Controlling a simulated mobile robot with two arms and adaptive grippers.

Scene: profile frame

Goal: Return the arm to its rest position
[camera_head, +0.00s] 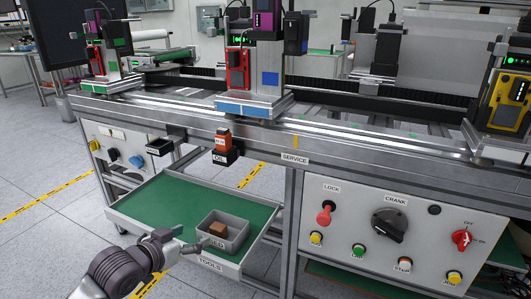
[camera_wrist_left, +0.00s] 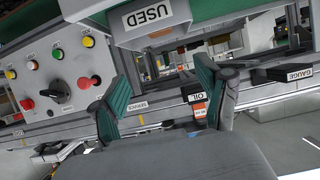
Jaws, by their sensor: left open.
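My left arm comes in from the bottom left in the head view. Its gripper (camera_head: 188,241) is just left of the grey USED bin (camera_head: 240,229), above the green tools tray. In the left wrist view the two green-padded fingers (camera_wrist_left: 162,78) stand wide apart with nothing between them. The USED bin (camera_wrist_left: 122,35) shows beyond the fingertips in that view. A brown block (camera_head: 217,230) lies in the bin. I cannot tell if the gripper touches the bin. My right gripper is not in view.
The pulled-out tools tray (camera_head: 160,203) has bare green surface behind the gripper. An orange-topped oil container (camera_head: 223,140) sits in a holder on the bench front. The control panel (camera_head: 345,262) with crank and buttons is at right. Open floor lies at left.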

